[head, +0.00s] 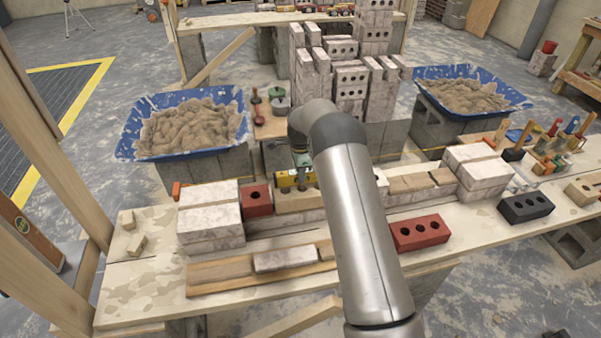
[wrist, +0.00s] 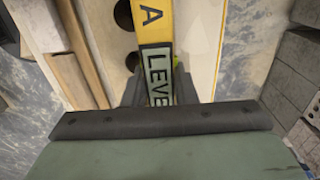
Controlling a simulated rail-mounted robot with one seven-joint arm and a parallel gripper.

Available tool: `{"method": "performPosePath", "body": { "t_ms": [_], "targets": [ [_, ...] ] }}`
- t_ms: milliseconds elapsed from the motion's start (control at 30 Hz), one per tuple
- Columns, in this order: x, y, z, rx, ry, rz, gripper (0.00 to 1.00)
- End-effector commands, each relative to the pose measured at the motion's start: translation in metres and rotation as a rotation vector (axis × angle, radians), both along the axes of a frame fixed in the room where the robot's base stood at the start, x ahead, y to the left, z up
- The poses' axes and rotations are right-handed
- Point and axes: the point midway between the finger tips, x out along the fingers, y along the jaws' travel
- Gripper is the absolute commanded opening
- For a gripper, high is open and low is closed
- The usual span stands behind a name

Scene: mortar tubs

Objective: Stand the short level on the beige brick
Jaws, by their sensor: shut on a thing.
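The short level (head: 285,181) is yellow with a dark window. It also shows in the wrist view (wrist: 157,55), where its long face carries black lettering. My gripper (head: 301,163) is shut on the level; its dark fingers in the wrist view (wrist: 152,92) lie on both sides of it. The beige brick (head: 298,201) lies directly below the level, between the red brick and my forearm. In the wrist view, dark holes show in the brick (wrist: 119,42) beside the level. I cannot tell whether the level touches the brick. My arm hides the brick's right part.
A red brick (head: 257,201) and stacked pale bricks (head: 211,222) stand close on the left. Another red brick (head: 420,233) and a black brick (head: 526,206) lie on the right. Blue mortar tubs (head: 128,140) stand behind the bench. The bench's left end is mostly clear.

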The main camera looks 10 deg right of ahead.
Motion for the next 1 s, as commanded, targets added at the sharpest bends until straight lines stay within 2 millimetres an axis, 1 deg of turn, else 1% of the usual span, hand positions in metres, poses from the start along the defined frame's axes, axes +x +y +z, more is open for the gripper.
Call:
{"method": "performPosePath", "body": {
  "t_ms": [133, 167, 200, 233, 267, 533, 667, 767, 867, 1000],
  "targets": [
    [0.0, 0.0, -0.002, 0.0, -0.001, 0.0, 0.0],
    [0.0, 0.0, -0.002, 0.0, -0.001, 0.0, 0.28],
    [0.0, 0.0, -0.001, 0.0, -0.001, 0.0, 0.39],
    [0.0, 0.0, -0.001, 0.0, -0.001, 0.0, 0.47],
    [0.0, 0.0, -0.001, 0.0, -0.001, 0.0, 0.51],
    [0.0, 0.0, -0.001, 0.0, 0.0, 0.0, 0.51],
    [0.0, 0.0, 0.007, 0.0, -0.001, 0.0, 0.51],
    [0.001, 0.0, 0.024, -0.001, -0.004, 0.001, 0.51],
    [0.001, 0.0, 0.046, -0.001, -0.005, 0.001, 0.51],
    [0.001, 0.0, 0.081, -0.001, -0.005, 0.0, 0.51]
  ]
}}
